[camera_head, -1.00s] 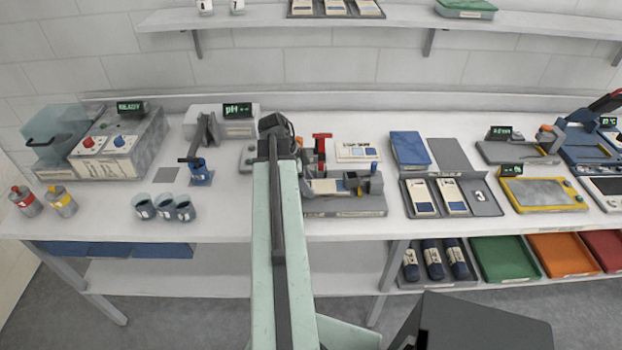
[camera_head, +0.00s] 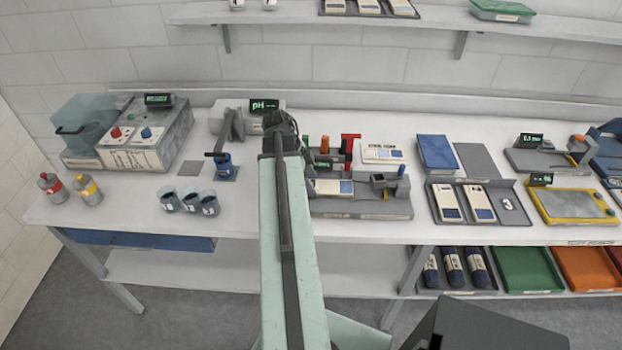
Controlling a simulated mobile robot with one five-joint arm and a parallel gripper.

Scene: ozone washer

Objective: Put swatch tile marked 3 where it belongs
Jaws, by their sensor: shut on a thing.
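My gripper (camera_head: 280,125) is at the far end of my raised pale green arm, over the bench. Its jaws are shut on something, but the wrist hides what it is. A grey tray (camera_head: 514,232) on the bench has a slot marked 3 (camera_head: 508,204), which looks bare. Two cream tiles with blue patches, a left tile (camera_head: 449,203) and a middle tile (camera_head: 479,205), lie in its other slots. Another cream and blue tile (camera_head: 333,187) lies on a grey device (camera_head: 370,209) right of my arm; I cannot read its mark.
A shelf (camera_head: 400,22) runs above. The bench front left of the tray is narrow but clear.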

